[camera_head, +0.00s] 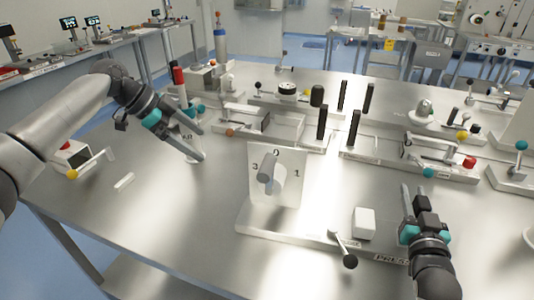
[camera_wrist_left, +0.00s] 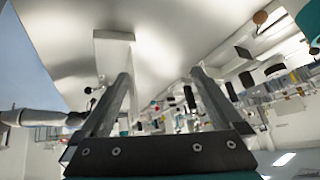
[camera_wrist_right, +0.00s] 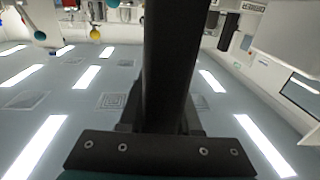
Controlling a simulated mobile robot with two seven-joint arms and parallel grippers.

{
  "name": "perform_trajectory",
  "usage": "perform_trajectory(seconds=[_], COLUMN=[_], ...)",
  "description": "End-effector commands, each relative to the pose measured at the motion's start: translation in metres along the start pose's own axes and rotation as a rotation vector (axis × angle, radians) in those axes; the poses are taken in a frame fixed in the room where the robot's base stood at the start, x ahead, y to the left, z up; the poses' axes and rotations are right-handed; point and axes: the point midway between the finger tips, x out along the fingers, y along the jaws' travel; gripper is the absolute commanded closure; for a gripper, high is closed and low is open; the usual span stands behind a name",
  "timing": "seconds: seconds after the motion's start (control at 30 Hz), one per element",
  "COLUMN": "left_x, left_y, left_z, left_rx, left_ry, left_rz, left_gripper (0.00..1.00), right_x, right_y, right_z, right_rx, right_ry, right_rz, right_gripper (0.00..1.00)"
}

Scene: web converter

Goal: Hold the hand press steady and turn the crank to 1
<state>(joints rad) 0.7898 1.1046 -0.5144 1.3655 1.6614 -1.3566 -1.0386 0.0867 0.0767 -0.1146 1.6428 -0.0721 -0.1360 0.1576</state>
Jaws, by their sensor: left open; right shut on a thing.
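A white upright panel marked 3, 0 and 1 (camera_head: 291,160) stands on a long pale base (camera_head: 285,232). A grey crank (camera_head: 267,172) sits at its middle, its upper end near the 0. A small lever with a black ball (camera_head: 350,261) and a white block (camera_head: 364,222) are at the base's right. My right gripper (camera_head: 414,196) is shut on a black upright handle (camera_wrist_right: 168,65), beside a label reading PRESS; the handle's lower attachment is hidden. My left gripper (camera_head: 201,142) is open and empty, above the table, left of the panel and apart from it.
The steel table (camera_head: 165,225) is bare at front left. Several fixtures with black upright handles (camera_head: 322,124) stand behind the panel. A small box with a yellow-knobbed lever (camera_head: 72,155) is at the left edge. A red-topped post (camera_head: 179,76) stands behind my left gripper.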

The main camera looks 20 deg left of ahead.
Motion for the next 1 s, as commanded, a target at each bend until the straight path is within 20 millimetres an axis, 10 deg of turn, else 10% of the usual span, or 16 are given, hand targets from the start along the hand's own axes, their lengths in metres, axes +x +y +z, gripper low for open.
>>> perform_trajectory(seconds=[0.5, 1.0], left_x=[-0.003, -0.057], left_y=[0.076, 0.136], left_z=[-0.154, -0.225], left_rx=[0.179, 0.355], left_ry=[-0.11, -0.494], left_rz=[0.288, 0.302], left_gripper=[0.0, 0.0], right_x=[-0.003, -0.003], right_y=[-0.001, -0.001], right_z=[0.014, 0.014], right_rx=[-0.001, -0.001], right_ry=[-0.034, -0.034], right_rz=[-0.001, -0.001], right_gripper=[1.0, 1.0])
